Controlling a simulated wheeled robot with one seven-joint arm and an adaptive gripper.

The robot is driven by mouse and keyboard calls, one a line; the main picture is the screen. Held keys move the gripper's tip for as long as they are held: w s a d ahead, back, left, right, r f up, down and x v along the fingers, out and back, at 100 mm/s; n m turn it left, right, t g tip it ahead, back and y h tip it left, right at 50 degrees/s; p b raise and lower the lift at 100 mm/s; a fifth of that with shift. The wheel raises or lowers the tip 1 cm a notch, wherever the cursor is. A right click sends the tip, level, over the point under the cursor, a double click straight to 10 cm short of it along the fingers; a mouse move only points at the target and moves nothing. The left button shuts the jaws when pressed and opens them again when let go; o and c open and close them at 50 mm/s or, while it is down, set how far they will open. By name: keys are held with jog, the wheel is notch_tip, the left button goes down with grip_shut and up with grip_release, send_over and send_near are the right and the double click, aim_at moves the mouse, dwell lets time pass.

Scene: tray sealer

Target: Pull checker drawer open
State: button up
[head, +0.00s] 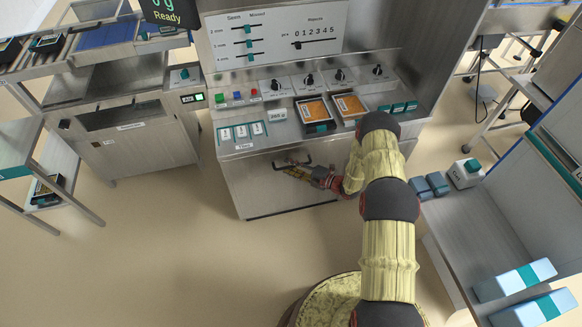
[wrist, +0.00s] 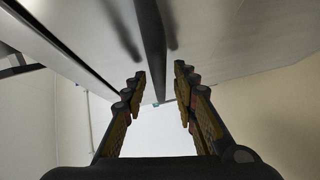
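A dark bar handle (head: 306,162) stands out from the steel front panel (head: 262,190) of the middle machine. I cannot tell from its label whether this front is the checker drawer. My gripper (head: 290,170) is at this handle, low in front of the panel. In the wrist view the handle bar (wrist: 152,50) runs between the two fingers of my gripper (wrist: 160,88), with a gap on each side. The fingers are open and do not visibly touch the bar. The panel looks flush with the machine front.
Another steel cabinet (head: 150,150) with a dark slot stands to the left. Two trays (head: 314,112) (head: 348,107) lie on the machine's ledge among knobs and buttons. A side table (head: 470,225) with blue-white packs is at right. The floor (head: 170,255) before the machine is clear.

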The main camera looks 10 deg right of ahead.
jog(key=shift+c, duration=1)
grip_shut()
